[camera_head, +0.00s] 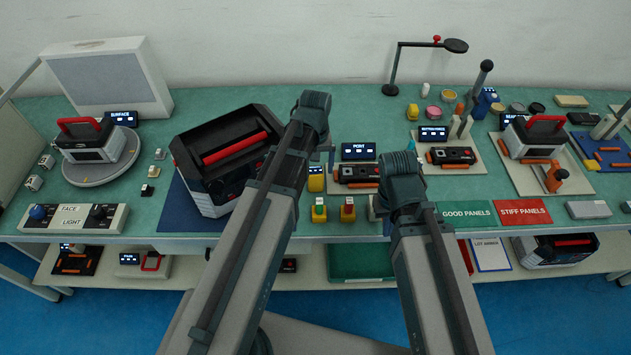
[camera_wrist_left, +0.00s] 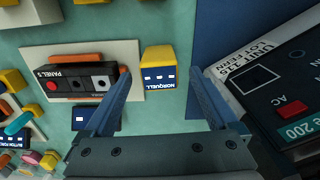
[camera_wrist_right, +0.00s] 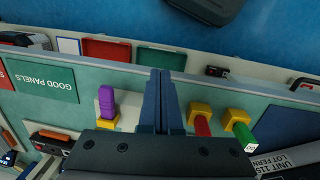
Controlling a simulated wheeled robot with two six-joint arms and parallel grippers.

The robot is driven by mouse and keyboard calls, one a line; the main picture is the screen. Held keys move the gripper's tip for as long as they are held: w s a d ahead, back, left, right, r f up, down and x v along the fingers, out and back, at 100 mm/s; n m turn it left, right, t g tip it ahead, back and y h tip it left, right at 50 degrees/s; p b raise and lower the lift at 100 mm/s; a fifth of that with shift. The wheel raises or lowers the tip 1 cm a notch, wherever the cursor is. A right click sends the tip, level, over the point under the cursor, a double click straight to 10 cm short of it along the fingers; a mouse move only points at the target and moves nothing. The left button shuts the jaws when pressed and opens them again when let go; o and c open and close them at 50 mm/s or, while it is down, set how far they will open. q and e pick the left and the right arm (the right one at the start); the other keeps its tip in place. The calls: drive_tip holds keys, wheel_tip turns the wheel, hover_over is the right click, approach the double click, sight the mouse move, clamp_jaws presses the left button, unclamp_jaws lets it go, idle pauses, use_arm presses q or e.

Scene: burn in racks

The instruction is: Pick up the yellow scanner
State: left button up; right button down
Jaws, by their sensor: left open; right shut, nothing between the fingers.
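The yellow scanner (camera_wrist_left: 158,55) has a dark screen face with white lettering. In the left wrist view it is framed between my left gripper's open fingers (camera_wrist_left: 160,76), with nothing held. In the head view the scanner (camera_head: 316,181) stands on the green bench beside the left arm, right of the large black-and-white unit. My left gripper (camera_head: 326,157) points down there, partly hidden by its own arm. I cannot tell its exact height above the scanner. My right gripper (camera_wrist_right: 161,72) is shut and empty near the bench's front edge.
The large unit (camera_head: 215,195) stands close left of the scanner. A panel (camera_wrist_left: 75,80) on a pale mat lies on its other side. Yellow-based pieces with green (camera_wrist_right: 238,125) and red (camera_wrist_right: 202,122) tops and a purple piece (camera_wrist_right: 107,102) stand near the front edge.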

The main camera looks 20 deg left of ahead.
sight(316, 181)
use_arm(q)
wheel_tip(316, 181, down, 4)
drive_tip(key=b, duration=0.3)
drive_tip(key=shift+s+d+f+b, duration=0.1)
drive_tip(key=shift+f+b, duration=0.1)
drive_tip(key=shift+b, duration=0.1)
drive_tip(key=shift+r, duration=0.1)
clamp_jaws()
